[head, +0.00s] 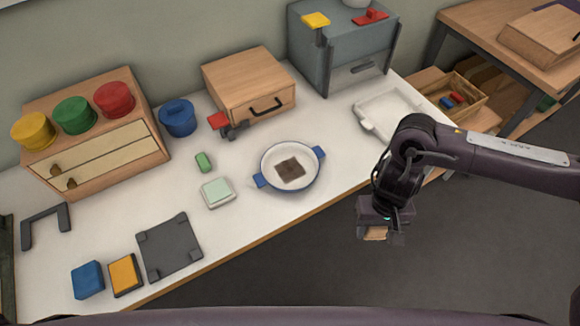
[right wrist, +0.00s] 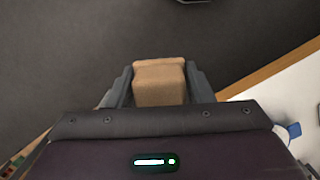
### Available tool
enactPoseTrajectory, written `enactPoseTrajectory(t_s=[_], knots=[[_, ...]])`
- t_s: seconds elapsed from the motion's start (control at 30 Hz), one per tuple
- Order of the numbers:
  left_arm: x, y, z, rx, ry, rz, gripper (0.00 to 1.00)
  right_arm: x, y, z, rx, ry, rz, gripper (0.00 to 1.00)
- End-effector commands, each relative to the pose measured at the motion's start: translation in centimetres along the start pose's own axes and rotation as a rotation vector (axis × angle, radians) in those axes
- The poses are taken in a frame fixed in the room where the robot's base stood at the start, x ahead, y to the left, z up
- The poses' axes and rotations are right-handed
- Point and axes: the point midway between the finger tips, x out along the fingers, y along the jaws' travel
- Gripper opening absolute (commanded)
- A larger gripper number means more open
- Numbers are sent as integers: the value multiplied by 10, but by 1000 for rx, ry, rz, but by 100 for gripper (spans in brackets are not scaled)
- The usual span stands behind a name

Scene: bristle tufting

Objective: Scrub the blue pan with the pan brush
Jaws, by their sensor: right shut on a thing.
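The blue pan (head: 270,183) stands on the white table, with a pale inside, a blue rim and two blue handles. A dark brown square patch (head: 289,168) lies on its floor. A bit of blue, probably the pan's handle (right wrist: 294,130), shows at the right edge of the right wrist view. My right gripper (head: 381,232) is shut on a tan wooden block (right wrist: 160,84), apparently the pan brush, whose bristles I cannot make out. It also shows in the head view (head: 375,234). The gripper is in front of the table, right of the pan and apart from it. My left gripper is not in view.
A green-topped pale block (head: 217,193) and a small green piece (head: 203,162) lie left of the pan. A wooden drawer box (head: 248,85) stands behind it, and a white tray (head: 380,108) lies back right. The table is clear just right of the pan.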

Motion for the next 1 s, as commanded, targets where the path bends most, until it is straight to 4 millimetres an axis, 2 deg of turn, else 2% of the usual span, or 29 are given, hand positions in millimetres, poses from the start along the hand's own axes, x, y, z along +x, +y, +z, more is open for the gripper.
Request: enactPoseTrajectory(t_s=[0.33,0.47,0.57,1.0], knots=[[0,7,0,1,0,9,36,0,0,0,-6,0,1,28],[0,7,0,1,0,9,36,2,-6,-3,-97,1,13,28],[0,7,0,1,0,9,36,5,-17,-8,-268,2,35,28],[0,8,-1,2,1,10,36,21,-77,-43,-1370,3,182,28]])
